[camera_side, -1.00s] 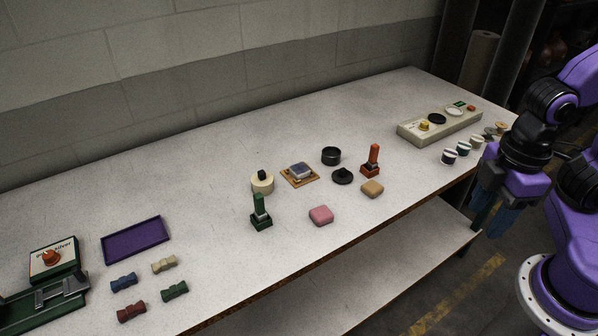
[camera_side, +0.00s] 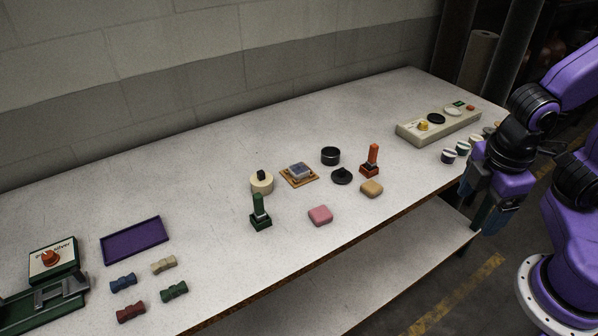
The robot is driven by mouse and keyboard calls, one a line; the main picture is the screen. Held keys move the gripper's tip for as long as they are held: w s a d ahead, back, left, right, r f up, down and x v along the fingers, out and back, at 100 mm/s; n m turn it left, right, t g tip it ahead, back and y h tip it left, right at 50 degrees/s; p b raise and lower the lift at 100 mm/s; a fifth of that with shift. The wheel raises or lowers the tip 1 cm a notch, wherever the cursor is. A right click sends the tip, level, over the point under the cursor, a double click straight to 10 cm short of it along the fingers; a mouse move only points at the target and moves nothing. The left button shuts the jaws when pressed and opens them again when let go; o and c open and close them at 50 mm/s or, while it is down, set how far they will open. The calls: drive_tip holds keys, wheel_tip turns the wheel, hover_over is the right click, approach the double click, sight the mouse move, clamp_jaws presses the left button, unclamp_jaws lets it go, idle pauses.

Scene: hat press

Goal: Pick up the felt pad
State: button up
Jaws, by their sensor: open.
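No object is clearly marked as the felt pad. A pink rounded block (camera_side: 320,215) and a tan rounded block (camera_side: 371,188) lie flat near the front edge of the white table, and either looks pad-like; I cannot tell which is felt. My gripper (camera_side: 482,212) hangs at the right, by the table's front right edge, pointing down. It is open, well to the right of both blocks, with nothing seen between its fingers.
Around the blocks stand a green stamp (camera_side: 260,212), an orange-red stamp (camera_side: 371,162), a black lid (camera_side: 342,176), a black ring-shaped cup (camera_side: 331,156), a cream pot (camera_side: 262,183) and a small wooden tray (camera_side: 314,180). A purple tray (camera_side: 104,249) lies left. The table middle-left is clear.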

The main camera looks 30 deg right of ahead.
drive_tip(key=w+d+f+n+t+h, duration=0.1)
drive_tip(key=w+d+n+t+h, duration=0.3)
drive_tip(key=w, duration=0.6)
drive_tip(key=w+d+f+n+t+h, duration=0.1)
drive_tip(key=w+n+t+h, duration=0.35)
drive_tip(key=w, duration=0.55)
drive_tip(key=w+a+f+n+t+y, duration=0.1)
drive_tip(key=w+a+f+n+y, duration=0.1)
drive_tip(key=a+f+n+y, duration=0.1)
drive_tip(key=w+a+f+n+t+y, duration=0.2)
drive_tip(key=a+f+n+y, duration=0.1)
drive_tip(key=a+f+n, duration=0.1)
drive_tip(key=w+a+f+n+t+y, duration=0.1)
drive_tip(key=w+a+f+n+y, duration=0.2)
drive_tip(key=a+n, duration=0.2)
drive_tip(key=shift+a+f+n+y, duration=0.25)
drive_tip(key=shift+a+n, duration=0.15)
drive_tip(key=shift+n, duration=0.65)
approach(300, 170)
drive_tip(key=x, duration=0.4)
drive_tip(key=shift+d, duration=0.4)
drive_tip(key=shift+a+x, duration=0.15)
drive_tip(key=shift+x, duration=1.15)
drive_tip(key=shift+a+x, duration=0.2)
drive_tip(key=shift+x, duration=1.1)
drive_tip(key=c, duration=1)
